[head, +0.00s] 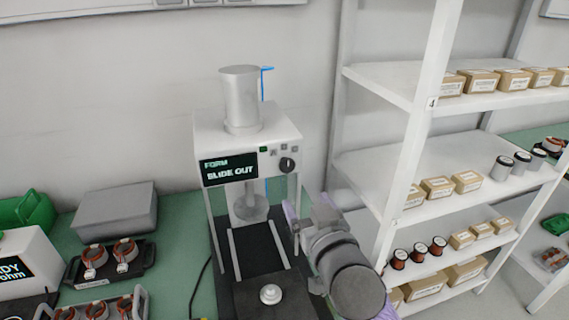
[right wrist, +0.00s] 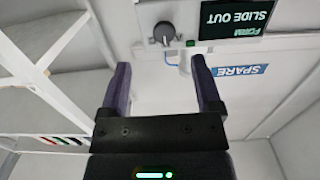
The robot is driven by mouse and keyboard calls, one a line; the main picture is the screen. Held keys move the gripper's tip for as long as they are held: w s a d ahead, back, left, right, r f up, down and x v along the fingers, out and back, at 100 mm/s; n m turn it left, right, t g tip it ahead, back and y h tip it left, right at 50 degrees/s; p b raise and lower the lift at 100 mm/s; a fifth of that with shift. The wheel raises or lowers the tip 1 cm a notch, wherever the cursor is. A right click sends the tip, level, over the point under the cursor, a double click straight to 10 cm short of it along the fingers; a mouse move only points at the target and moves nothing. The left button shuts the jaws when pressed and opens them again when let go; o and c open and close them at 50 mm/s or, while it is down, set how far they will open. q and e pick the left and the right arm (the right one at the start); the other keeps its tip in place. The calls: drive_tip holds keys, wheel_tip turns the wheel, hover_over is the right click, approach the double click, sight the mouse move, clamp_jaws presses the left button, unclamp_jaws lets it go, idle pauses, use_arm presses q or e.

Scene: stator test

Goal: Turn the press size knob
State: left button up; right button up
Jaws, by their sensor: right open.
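The press (head: 248,140) is a white machine with a metal cylinder on top, standing on the green bench. Its size knob (head: 287,164) is a dark round dial at the right of the front panel; it also shows in the right wrist view (right wrist: 164,34). A dark display (head: 229,170) left of the knob reads "FORM SLIDE OUT". My right gripper (head: 307,207) is open and empty, below and slightly right of the knob, apart from it. In the right wrist view the knob appears beyond the gap between the open fingers (right wrist: 160,64). My left gripper is not in view.
A white shelf rack (head: 425,105) with boxes and spools stands close to the right of my right arm. The press's dark slide (head: 262,299) extends forward below. Trays of stators (head: 108,262) and a grey box (head: 115,211) are at left.

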sight(288, 166)
drive_tip(key=x, duration=0.3)
drive_tip(key=r+b+x, duration=0.1)
drive_tip(key=x, duration=0.2)
drive_tip(key=r+b+x, duration=0.1)
drive_tip(key=x, duration=0.2)
drive_tip(key=shift+a, duration=0.2)
drive_tip(key=shift+w+a, duration=0.15)
drive_tip(key=shift+w, duration=0.2)
drive_tip(key=shift+c, duration=0.3)
clamp_jaws()
